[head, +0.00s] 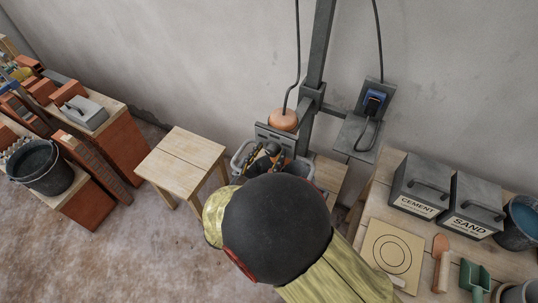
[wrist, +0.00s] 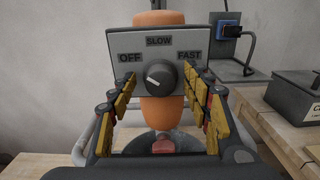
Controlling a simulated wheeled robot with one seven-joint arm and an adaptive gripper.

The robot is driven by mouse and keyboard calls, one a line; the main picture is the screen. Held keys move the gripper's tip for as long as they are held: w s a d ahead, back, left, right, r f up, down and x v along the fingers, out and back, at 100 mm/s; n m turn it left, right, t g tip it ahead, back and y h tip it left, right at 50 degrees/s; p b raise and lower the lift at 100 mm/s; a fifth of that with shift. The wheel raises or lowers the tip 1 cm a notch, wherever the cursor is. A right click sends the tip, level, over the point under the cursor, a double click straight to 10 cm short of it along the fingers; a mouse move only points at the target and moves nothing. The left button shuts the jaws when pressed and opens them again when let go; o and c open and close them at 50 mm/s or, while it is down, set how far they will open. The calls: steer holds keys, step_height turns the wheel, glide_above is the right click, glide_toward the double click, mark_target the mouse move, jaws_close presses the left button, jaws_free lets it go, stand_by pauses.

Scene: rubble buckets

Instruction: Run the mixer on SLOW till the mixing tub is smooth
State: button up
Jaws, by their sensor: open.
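The mixer's grey control panel (wrist: 190,45) faces me in the wrist view, marked OFF, SLOW and FAST. Its dark round knob (wrist: 160,77) sits in the middle, with its white mark on the left side, towards OFF. My gripper (wrist: 158,79) is open, its yellow-padded fingers on either side of the knob and apart from it. In the head view my gripper (head: 264,155) is before the panel, partly hidden by my arm. The orange mixer body (head: 283,120) is on the post above the grey mixing tub (head: 238,160). The tub's contents are hidden.
A wooden stool (head: 182,160) stands left of the tub. On the right bench are the CEMENT box (head: 420,185), SAND box (head: 474,205), a trowel (head: 440,262) and a blue-filled bucket (head: 520,222).

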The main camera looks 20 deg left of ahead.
steer(key=shift+w, duration=0.15)
steer(key=shift+c, duration=1)
steer(key=c, duration=0.9)
steer(key=shift+c, duration=0.2)
steer(key=shift+m, duration=0.4)
steer(key=m+b, duration=0.4)
steer(key=m, duration=0.1)
steer(key=shift+d+f+m, duration=0.15)
steer(key=shift+f+m, duration=0.05)
steer(key=shift+m, duration=0.1)
steer(key=shift+m+b, duration=2.05)
steer(key=shift+m, duration=0.05)
steer(key=shift+r, duration=0.1)
steer(key=o, duration=1.1)
